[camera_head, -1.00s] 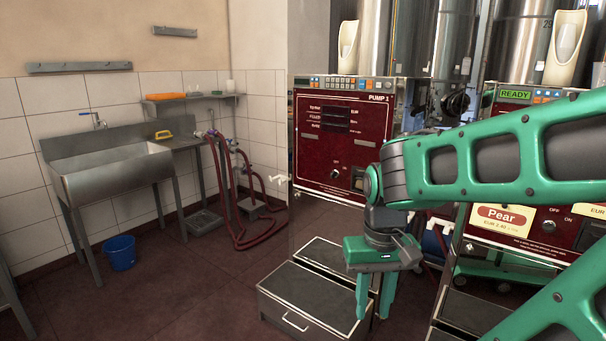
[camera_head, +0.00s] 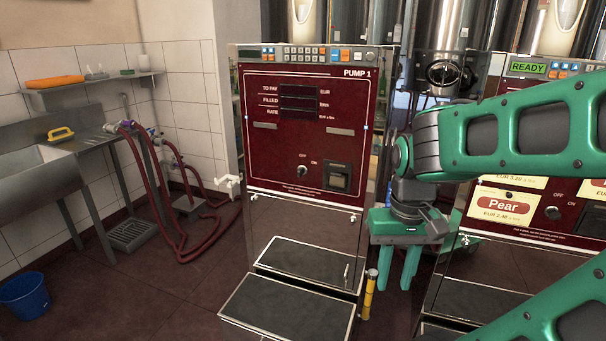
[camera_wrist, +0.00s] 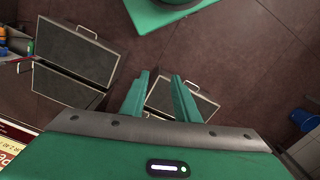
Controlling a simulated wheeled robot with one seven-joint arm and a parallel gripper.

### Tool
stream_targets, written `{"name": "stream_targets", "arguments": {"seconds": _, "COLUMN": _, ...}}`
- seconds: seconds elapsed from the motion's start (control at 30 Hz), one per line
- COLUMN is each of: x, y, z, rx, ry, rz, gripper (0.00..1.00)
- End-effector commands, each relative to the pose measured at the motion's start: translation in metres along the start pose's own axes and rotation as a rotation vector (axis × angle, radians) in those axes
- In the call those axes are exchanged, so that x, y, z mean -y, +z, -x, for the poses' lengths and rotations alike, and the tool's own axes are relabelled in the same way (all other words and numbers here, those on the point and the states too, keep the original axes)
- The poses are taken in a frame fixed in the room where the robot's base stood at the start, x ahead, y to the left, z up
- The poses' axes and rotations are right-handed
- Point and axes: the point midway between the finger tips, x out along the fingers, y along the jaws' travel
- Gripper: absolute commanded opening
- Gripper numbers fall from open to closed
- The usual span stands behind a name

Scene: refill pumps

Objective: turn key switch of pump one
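Pump one (camera_head: 257,150) is a dark red panel labelled PUMP 1, left of my arm in the head view. Its key switch (camera_head: 302,171) is a small round knob low on the panel, between the OFF and ON marks. My gripper (camera_head: 410,272) hangs pointing down to the right of the pump, lower than the switch and apart from it. In the wrist view my gripper (camera_wrist: 160,92) shows two green fingers with a gap between them and nothing held. The switch is not seen in the wrist view.
A second pump marked READY (camera_head: 530,67) stands at the right, partly behind my arm. A dark-topped step (camera_head: 290,310) sits on the floor before pump one. A yellow cylinder (camera_head: 369,295) stands beside it. A blue bucket (camera_head: 25,295) and red hoses (camera_head: 185,240) are at left.

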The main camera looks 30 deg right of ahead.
Motion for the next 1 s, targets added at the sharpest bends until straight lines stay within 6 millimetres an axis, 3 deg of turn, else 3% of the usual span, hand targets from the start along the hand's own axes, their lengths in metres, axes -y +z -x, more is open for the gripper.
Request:
{"name": "stream_targets", "arguments": {"seconds": 0.27, "x": -0.006, "y": 0.007, "z": 0.004, "rx": -0.012, "ry": -0.004, "rz": 0.007, "gripper": 0.28}}
{"name": "stream_targets", "arguments": {"seconds": 0.37, "x": -0.007, "y": -0.004, "z": 0.004, "rx": -0.022, "ry": 0.011, "rz": 0.038, "gripper": 0.28}}
{"name": "stream_targets", "arguments": {"seconds": 0.63, "x": -0.021, "y": -0.101, "z": -0.010, "rx": -0.078, "ry": 0.165, "rz": 0.287, "gripper": 0.28}}
{"name": "stream_targets", "arguments": {"seconds": 1.0, "x": -0.013, "y": -0.243, "z": -0.035, "rx": -0.116, "ry": 0.545, "rz": 0.779, "gripper": 0.28}}
